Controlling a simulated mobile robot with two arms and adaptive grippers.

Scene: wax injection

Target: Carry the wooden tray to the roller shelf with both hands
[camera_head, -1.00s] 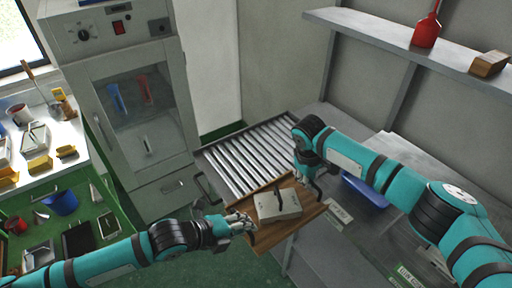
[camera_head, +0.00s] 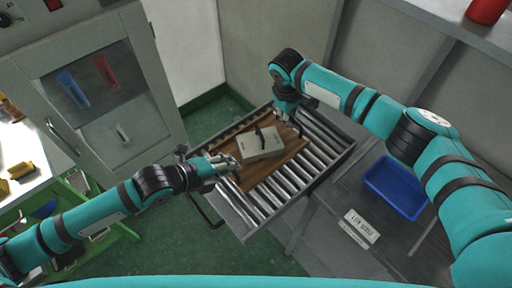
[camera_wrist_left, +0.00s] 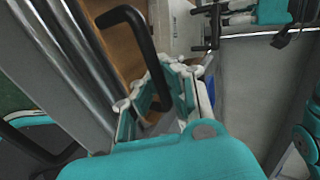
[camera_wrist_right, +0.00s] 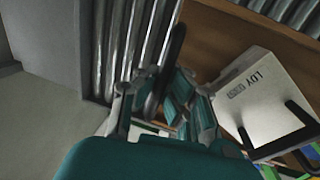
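The wooden tray (camera_head: 285,154) is over the roller shelf (camera_head: 325,160), with rollers showing on both sides of it. Whether it rests on the rollers or hangs just above them I cannot tell. A pale block with a black handle (camera_head: 262,145) sits on the tray. My left gripper (camera_head: 232,166) is at the tray's near left end, its fingers around a black tray handle (camera_wrist_left: 150,60). My right gripper (camera_head: 288,116) is at the far end, its fingers around the other black tray handle (camera_wrist_right: 170,60). The fingers partly hide both grips.
A blue bin (camera_head: 397,186) and a white label plate (camera_head: 362,225) are on the grey bench to the right. A glass-doored cabinet (camera_head: 100,90) stands at the left. A wall shelf (camera_head: 450,30) with a red object (camera_head: 487,10) is at upper right.

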